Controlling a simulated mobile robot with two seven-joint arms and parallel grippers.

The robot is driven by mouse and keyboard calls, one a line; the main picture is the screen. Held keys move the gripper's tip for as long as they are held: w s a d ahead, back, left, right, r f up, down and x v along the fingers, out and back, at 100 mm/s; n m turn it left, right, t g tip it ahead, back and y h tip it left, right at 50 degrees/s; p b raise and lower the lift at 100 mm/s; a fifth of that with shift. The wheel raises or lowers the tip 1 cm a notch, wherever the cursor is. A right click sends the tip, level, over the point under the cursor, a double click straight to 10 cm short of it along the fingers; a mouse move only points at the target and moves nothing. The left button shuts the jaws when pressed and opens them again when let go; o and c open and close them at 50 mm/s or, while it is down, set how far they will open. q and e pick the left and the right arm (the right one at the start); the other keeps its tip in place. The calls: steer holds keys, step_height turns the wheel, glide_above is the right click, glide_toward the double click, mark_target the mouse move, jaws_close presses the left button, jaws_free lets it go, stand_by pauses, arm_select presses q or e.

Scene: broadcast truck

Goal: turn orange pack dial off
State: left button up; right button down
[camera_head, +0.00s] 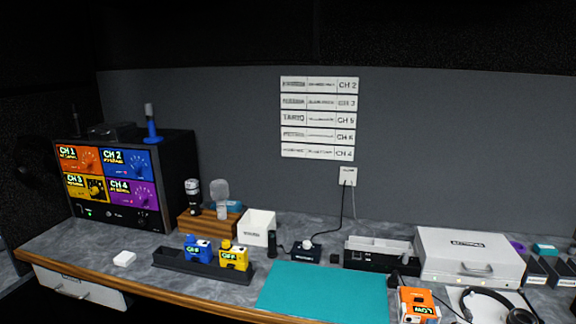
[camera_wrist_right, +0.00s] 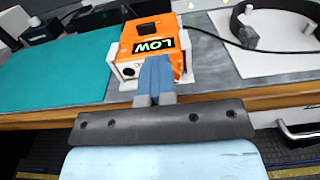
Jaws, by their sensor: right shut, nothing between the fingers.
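The orange pack (camera_head: 414,300) sits in a white holder at the front edge of the desk, right of the teal mat. Its label reads LOW. In the right wrist view the orange pack (camera_wrist_right: 118,45) is close ahead, with a dark patch on top and LOW on its facing side. My right gripper (camera_wrist_right: 157,62) is shut and empty, its blue-grey fingers overlapping the front of the pack. I cannot tell whether they touch it. The dial is not clearly made out; the fingers may cover it. My left gripper is not in view.
The teal mat (camera_head: 325,291) lies bare left of the pack. Headphones (camera_head: 487,305) rest on a white sheet to the right, with a cable near the pack. A white case (camera_head: 468,256) stands behind. Blue (camera_head: 198,249) and yellow (camera_head: 233,257) packs reading OFF sit in a black tray.

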steer(key=v, duration=0.3)
steer(key=a+v, duration=0.1)
steer(key=v, duration=0.1)
steer(key=shift+w+r+p, duration=0.1)
steer(key=shift+r+p, duration=0.2)
steer(key=shift+p, duration=0.05)
